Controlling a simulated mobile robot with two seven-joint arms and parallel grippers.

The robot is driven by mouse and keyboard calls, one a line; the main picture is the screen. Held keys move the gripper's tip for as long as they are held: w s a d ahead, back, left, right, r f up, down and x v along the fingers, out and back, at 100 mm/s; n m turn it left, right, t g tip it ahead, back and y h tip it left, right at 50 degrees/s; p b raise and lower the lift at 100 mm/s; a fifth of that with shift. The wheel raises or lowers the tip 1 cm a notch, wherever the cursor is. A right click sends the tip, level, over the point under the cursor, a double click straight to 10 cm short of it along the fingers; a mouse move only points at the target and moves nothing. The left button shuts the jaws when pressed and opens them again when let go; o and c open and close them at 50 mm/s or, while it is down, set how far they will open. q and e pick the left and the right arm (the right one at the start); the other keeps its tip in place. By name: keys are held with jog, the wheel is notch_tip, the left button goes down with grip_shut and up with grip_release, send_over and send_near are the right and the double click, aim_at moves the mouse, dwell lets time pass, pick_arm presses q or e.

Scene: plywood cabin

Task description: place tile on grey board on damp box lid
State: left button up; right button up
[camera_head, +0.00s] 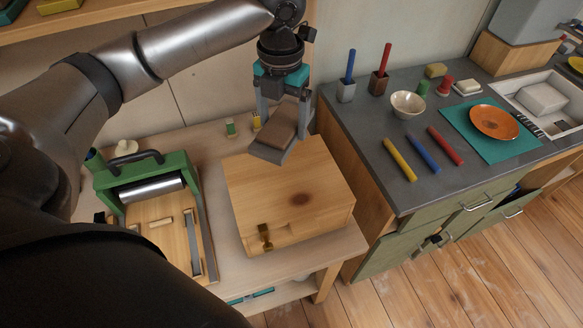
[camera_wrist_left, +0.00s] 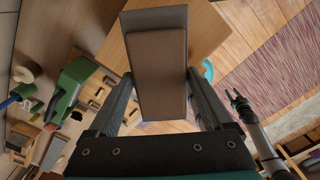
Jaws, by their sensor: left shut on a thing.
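My left gripper (camera_head: 284,98) is shut on a grey board (camera_head: 268,153) that carries a brown tile (camera_head: 283,128). The tile lies flat on the board, which shows as a grey rim around it. The left wrist view also shows the tile (camera_wrist_left: 158,75) and the board (camera_wrist_left: 155,18) between the fingers. They hang over the back edge of the wooden damp box (camera_head: 255,185), whose lid is shut. Whether the board touches the lid cannot be told. My right gripper (camera_wrist_left: 237,97) shows small at the right of the left wrist view; its opening is unclear.
A green-framed roller press (camera_head: 150,195) stands left of the box. Small items sit behind. The grey counter (camera_head: 350,130) at right holds a bowl (camera_head: 407,104), colored sticks and an orange plate (camera_head: 494,121). The lid's front and right are clear, apart from a dark round mark.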

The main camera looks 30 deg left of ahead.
pick_arm(q)
send_over(285, 179)
notch_tip(285, 179, down, 10)
jog(key=shift+f+b, duration=0.1)
jog(key=shift+b, duration=0.35)
jog(key=shift+f, duration=0.9)
jog(key=shift+f+b, duration=0.3)
jog(key=shift+f, duration=1.35)
pick_arm(e)
jog(key=shift+f, duration=0.9)
pick_arm(q)
jog(key=shift+f, duration=0.15)
jog(key=o, duration=1.4)
